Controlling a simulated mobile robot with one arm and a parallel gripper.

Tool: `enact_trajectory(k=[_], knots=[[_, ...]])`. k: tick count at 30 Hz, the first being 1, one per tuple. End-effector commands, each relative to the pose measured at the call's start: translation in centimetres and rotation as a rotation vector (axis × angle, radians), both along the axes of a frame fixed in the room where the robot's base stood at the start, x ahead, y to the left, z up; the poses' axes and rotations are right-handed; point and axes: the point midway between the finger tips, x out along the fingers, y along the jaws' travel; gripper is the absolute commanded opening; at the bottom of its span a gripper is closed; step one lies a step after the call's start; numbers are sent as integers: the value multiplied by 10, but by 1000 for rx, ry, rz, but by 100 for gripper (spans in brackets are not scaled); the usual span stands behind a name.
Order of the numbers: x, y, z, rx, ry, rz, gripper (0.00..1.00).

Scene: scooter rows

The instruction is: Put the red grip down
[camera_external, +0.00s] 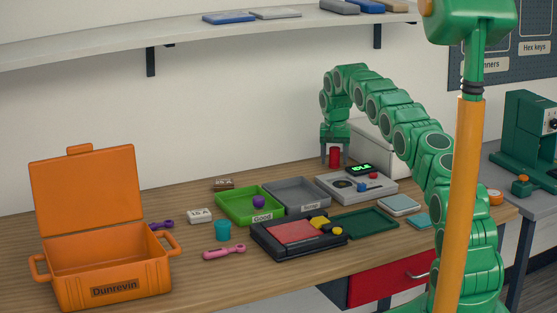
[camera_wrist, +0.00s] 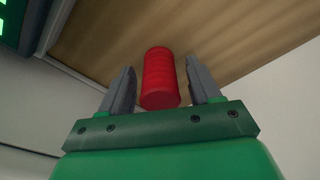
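The red grip (camera_external: 334,158) is a small ribbed red cylinder at the back of the workbench, beside the grey panel with the IDLE display. It appears to stand upright on the wood. In the wrist view the red grip (camera_wrist: 160,78) lies between the two grey fingers, with a gap visible on each side. My gripper (camera_external: 335,150) points down over it from the arched green arm. It also shows in the wrist view (camera_wrist: 160,66), open, with a finger to either side of the grip. The grip's underside is hidden.
The panel with the IDLE display (camera_external: 379,187) is just in front of the grip, and a pale box (camera_external: 375,145) stands close on the right. Green (camera_external: 232,212) and grey (camera_external: 280,187) trays lie to the left. An open orange case (camera_external: 150,277) stands far left.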

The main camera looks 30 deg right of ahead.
Motion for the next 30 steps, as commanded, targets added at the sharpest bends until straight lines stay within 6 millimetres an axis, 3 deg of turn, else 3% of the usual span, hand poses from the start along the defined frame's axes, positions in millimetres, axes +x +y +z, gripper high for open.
enact_trajectory(k=[11, 30], knots=[[-1, 1, 7, 1, 1, 0, 62], [-9, 7, 108, 0, -4, 0, 62]])
